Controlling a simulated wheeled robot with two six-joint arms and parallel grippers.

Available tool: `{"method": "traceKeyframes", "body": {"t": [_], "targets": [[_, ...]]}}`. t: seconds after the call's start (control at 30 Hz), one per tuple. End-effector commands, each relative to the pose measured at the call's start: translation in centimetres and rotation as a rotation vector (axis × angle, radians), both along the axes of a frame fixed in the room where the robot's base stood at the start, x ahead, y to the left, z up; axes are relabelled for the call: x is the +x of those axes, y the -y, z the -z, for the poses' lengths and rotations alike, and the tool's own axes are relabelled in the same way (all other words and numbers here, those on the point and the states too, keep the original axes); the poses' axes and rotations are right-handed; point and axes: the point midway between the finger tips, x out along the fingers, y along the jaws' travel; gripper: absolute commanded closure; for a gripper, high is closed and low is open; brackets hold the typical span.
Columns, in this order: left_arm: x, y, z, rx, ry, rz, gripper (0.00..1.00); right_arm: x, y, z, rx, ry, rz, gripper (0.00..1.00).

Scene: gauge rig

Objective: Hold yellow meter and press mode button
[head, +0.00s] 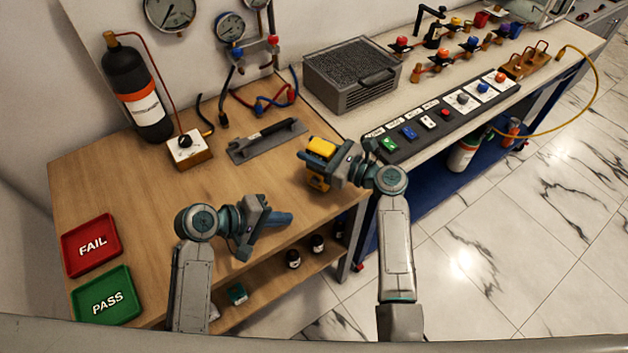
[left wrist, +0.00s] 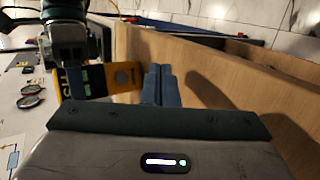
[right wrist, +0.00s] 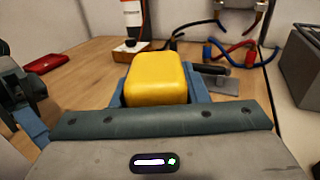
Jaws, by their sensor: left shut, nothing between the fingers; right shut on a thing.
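The yellow meter (head: 321,148) is held by my right gripper (head: 325,165) above the right part of the wooden bench. In the right wrist view the yellow meter (right wrist: 155,76) sits between the blue fingers, one on each side. My left gripper (head: 288,219) is shut and empty, left of and nearer than the meter, with a gap between them. In the left wrist view its closed fingers (left wrist: 158,84) point toward the bench edge, and the meter's yellow face (left wrist: 126,76) shows just left of them with a round dark mark. I cannot tell whether that mark is the mode button.
The wooden bench (head: 150,185) carries a dark cylinder (head: 137,95), a grey tool holder (head: 265,142), a red FAIL tray (head: 91,245) and a green PASS tray (head: 107,296). A button panel (head: 445,113) and a grey vented box (head: 352,75) stand on the right-hand bench.

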Motion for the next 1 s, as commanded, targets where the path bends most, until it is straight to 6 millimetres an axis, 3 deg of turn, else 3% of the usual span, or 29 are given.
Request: {"method": "traceKeyframes", "body": {"t": [0.27, 0.7, 1.0], "targets": [[0.6, 0.3, 0.0, -0.002, 0.0, -0.001, 1.0, 0.0, 0.0, 0.2, -0.002, -0.002, 0.0, 0.89], [5.6, 3.1, 0.0, -0.001, 0.001, 0.0, 1.0, 0.0, 0.0, 0.1, -0.001, -0.002, 0.0, 0.89], [7.6, 4.2, 0.0, 0.0, 0.0, 0.0, 1.0, 0.0, 0.0, 0.1, -0.002, -0.001, 0.0, 0.89]]}}
